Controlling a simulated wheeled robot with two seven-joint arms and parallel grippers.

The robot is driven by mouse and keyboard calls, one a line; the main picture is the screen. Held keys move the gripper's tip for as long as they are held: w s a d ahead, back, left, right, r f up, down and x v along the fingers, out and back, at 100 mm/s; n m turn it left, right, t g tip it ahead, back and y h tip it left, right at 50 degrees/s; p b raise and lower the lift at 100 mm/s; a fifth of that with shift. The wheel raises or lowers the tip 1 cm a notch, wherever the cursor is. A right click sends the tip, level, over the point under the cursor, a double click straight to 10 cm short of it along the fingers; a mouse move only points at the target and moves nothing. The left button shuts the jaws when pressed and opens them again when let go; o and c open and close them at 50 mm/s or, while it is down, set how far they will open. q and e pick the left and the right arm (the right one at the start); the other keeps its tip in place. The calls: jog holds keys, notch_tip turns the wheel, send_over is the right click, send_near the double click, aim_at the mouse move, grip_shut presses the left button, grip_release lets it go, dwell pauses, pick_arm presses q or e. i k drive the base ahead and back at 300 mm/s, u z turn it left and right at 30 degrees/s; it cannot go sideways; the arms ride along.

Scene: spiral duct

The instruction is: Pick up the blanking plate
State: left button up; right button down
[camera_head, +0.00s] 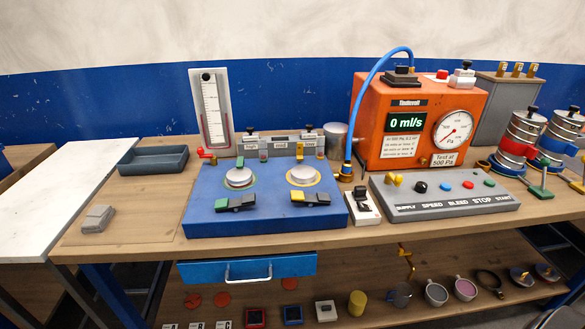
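No part is plainly marked as the blanking plate, and I cannot tell which one it is. Two small round plates with raised middles, one (521,277) and another (547,271), lie on the lower shelf at the right. Two silver round discs, the left one (239,177) and the right one (303,175), sit on the blue fixture (270,219) on the bench. Neither of my grippers shows in the head view.
An orange tester (371,129) reading 0 ml/s stands behind a grey control panel (445,195). A blue-grey tray (153,161) and grey block (97,218) are at left. Stacked duct pieces (519,140) stand at right. The blue drawer (205,273) hangs under the bench.

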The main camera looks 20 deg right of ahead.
aim_at(302, 174)
jog(key=u, duration=2.85)
jog(key=k, duration=2)
jog(key=z, duration=2.3)
